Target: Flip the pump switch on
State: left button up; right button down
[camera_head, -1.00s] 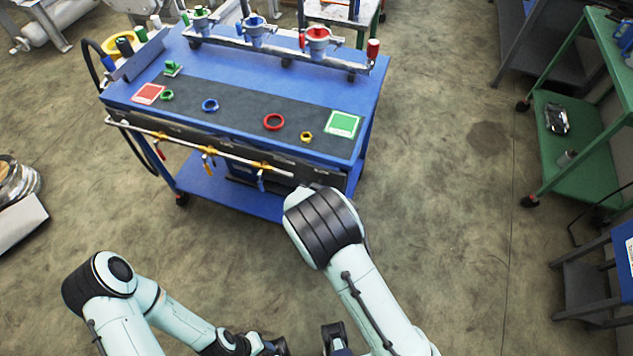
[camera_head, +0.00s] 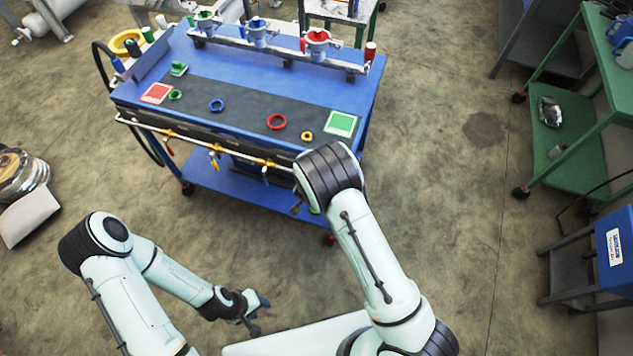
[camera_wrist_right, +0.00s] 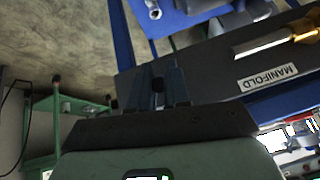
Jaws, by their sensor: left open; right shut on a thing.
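The blue cart (camera_head: 335,85) stands ahead, with a dark front panel below its top. I cannot make out the pump switch for certain in either view. My left gripper (camera_head: 261,313) is open and empty over the floor, well in front of the cart. My right arm reaches to the cart's front right, and its own forearm mostly hides its gripper in the head view. In the right wrist view my right gripper (camera_wrist_right: 160,84) is shut on a small dark thing (camera_wrist_right: 158,85), beside the dark panel labelled MANIFOLD (camera_wrist_right: 267,77).
A brass-fitted pipe (camera_head: 205,145) with several small valves runs along the cart's front. Coloured rings, such as a red one (camera_head: 277,122), lie on the dark mat. A green shelf (camera_head: 570,145) stands at the right. The floor between is clear.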

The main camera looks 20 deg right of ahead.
jog(key=shift+a, duration=0.1)
jog(key=c, duration=1.1)
grip_release()
jog(key=shift+r, duration=0.1)
pick_arm(q)
jog(key=w+r+p, duration=0.1)
jog(key=w+r, duration=0.1)
jog(key=shift+w+r+p, duration=0.2)
jog(key=shift+w+p, duration=0.2)
pick_arm(e)
jog(key=v, duration=1.3)
jog(key=shift+r, duration=0.1)
